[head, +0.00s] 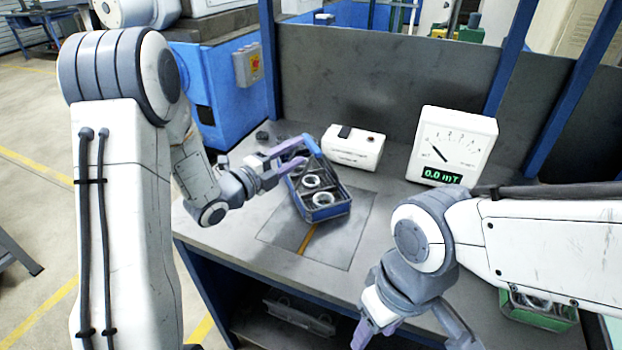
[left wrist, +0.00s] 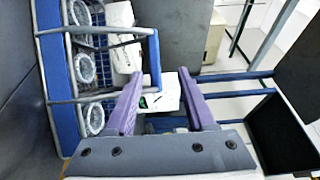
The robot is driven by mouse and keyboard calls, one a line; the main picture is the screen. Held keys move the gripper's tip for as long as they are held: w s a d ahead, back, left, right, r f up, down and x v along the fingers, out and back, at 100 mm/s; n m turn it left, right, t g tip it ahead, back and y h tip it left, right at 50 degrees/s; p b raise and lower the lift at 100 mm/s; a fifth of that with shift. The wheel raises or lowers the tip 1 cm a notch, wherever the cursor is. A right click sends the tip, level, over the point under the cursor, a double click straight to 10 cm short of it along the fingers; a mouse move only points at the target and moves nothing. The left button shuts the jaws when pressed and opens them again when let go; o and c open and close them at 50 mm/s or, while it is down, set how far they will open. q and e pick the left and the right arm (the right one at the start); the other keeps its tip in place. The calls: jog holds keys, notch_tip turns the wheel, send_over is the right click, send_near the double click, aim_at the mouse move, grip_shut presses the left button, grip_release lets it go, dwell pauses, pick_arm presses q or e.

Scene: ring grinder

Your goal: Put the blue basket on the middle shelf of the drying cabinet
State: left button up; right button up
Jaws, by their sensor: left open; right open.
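The blue basket (head: 325,213) stands on a dark plate on the bench, with metal rings in it and its handle (head: 311,145) raised. In the left wrist view the basket (left wrist: 48,80) is at the left, with three rings visible. Its blue handle grip (left wrist: 155,62) appears between the fingertips of my left gripper (left wrist: 160,75). In the head view my left gripper (head: 303,154) is open at the handle; contact cannot be told. My right gripper (head: 376,331) is open and empty at the bottom, over the bench's front edge. I cannot identify the drying cabinet in either view.
A white box (head: 354,149) with a dark top piece and a white meter (head: 452,146) reading 0.0 mT stand behind the basket. A green basket (head: 540,312) is at the lower right, below my right arm. A grey panel (head: 385,80) closes the bench's back.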

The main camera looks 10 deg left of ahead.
aim_at(308, 146)
pick_arm(q)
jog(key=shift+f+p+x, duration=0.2)
jog(key=shift+p+x, duration=0.25)
jog(key=shift+x, duration=1.15)
jog(key=shift+f+p+x, duration=0.2)
jog(key=shift+p+x, duration=0.2)
jog(key=shift+x, duration=1.15)
jog(key=shift+w+a, duration=0.1)
jog(key=shift+a, duration=0.05)
grip_shut()
